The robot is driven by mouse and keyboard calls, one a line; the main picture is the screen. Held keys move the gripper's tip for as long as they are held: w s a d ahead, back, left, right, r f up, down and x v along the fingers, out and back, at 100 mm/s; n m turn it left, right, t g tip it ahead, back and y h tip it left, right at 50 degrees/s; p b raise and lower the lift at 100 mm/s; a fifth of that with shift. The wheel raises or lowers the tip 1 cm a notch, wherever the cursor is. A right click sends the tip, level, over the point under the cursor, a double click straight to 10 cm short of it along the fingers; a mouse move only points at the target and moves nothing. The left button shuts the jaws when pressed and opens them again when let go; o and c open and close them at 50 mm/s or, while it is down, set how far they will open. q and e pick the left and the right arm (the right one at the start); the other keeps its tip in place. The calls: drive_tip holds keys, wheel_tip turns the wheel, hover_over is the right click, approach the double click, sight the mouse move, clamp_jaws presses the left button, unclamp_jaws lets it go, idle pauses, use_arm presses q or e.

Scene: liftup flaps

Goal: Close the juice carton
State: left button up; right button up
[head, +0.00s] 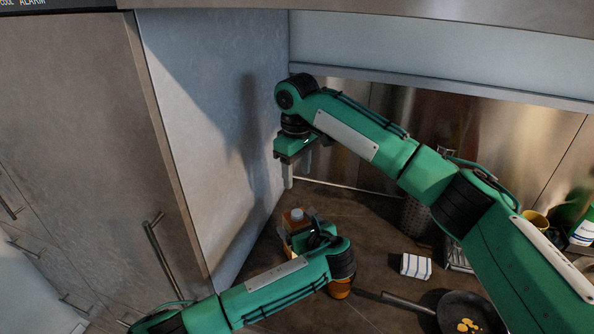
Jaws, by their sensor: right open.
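The juice carton (294,222) is probably the orange container with a pale round cap on the counter, close to the left cabinet side. My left gripper (313,232) is low beside it and covers part of it; its fingers are too hidden to tell whether they are open or touching the carton. My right gripper (298,172) is open, points down and is empty, above and behind the carton. The carton's lower part and the exact state of its top are not clear.
A tall cabinet side (215,130) stands close on the left. An amber container (340,288) is partly under my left wrist. A striped cloth (415,266) and a frying pan (470,318) with yellow food lie to the right. A yellow cup (536,221) is farther right.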

use_arm(q)
drive_tip(key=b+v, duration=0.2)
drive_tip(key=v, duration=1.1)
drive_tip(key=shift+s+d+b, duration=0.2)
drive_tip(key=shift+s+b, duration=0.15)
drive_tip(key=shift+b, duration=0.05)
